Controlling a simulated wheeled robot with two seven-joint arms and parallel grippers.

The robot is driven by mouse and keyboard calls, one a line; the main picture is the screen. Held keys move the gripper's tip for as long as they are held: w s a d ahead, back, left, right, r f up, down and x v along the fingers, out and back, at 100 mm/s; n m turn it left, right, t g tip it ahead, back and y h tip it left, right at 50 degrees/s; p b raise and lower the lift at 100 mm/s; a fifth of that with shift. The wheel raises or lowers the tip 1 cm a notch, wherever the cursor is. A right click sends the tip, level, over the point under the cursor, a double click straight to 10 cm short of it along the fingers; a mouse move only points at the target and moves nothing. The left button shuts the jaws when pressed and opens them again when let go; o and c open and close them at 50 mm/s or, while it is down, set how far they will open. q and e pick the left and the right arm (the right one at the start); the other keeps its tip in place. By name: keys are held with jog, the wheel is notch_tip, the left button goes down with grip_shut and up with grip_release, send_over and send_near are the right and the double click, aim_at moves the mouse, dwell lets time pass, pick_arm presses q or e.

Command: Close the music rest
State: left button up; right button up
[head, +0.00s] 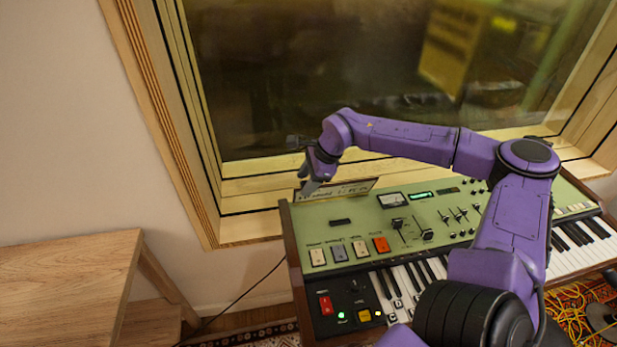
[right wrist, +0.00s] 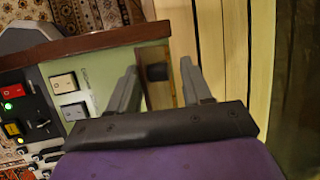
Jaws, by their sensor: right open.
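The music rest (head: 350,188) is a thin pale panel with dark lettering. It stands raised along the back edge of the green-topped keyboard (head: 330,211), in front of the window ledge. My right arm reaches over the keyboard from the right. My right gripper (head: 305,186) is at the left end of the music rest, pointing down. In the right wrist view its two fingers (right wrist: 158,68) are apart, with a small dark piece and a pale strip visible between them. I cannot tell whether a finger touches the rest. My left gripper is not in view.
The keyboard's panel has several switches, including a red one (head: 381,244), and sliders. A wooden window frame (head: 240,230) is close behind. A wooden table (head: 65,280) stands at left. A black cable (head: 250,285) hangs between, and yellow cables (head: 570,310) lie at lower right.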

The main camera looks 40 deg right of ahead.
jog(key=v, duration=1)
jog(key=shift+r, duration=0.25)
